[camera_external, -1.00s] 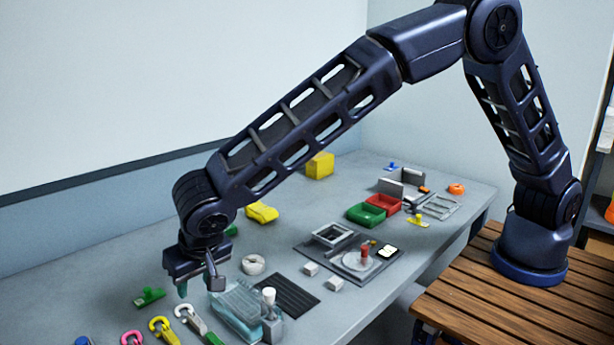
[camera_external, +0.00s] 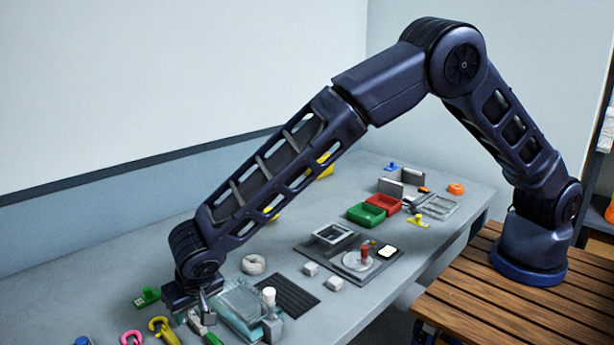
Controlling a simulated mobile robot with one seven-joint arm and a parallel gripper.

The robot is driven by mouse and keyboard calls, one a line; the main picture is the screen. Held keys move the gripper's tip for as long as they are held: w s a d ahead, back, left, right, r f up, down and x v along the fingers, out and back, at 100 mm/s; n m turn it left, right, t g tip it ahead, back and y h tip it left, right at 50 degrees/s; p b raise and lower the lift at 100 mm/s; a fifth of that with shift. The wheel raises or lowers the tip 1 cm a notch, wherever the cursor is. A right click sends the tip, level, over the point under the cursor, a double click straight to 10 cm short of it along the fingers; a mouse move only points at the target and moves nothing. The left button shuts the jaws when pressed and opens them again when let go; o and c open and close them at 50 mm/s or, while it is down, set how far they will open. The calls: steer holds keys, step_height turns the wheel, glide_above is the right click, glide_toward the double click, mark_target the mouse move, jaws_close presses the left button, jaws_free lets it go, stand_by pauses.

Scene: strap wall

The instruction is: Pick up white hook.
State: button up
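The white hook (camera_external: 197,326) lies at the near end of the grey table, between the yellow hook (camera_external: 163,329) and the clear teal tray (camera_external: 240,307). It is mostly hidden by my gripper (camera_external: 194,314). My gripper points down right over the hook, low near the table top. Its fingertips are small and partly hidden, so I cannot tell whether they are open or touch the hook.
A pink hook (camera_external: 131,338) and a green clip (camera_external: 148,297) lie to the left. A green piece (camera_external: 213,339) lies just in front of the white hook. A grey ring (camera_external: 254,264) and a black ribbed mat (camera_external: 286,294) lie to the right.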

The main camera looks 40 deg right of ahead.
steer(key=shift+f, duration=0.1)
steer(key=shift+c, duration=0.4)
jaws_close()
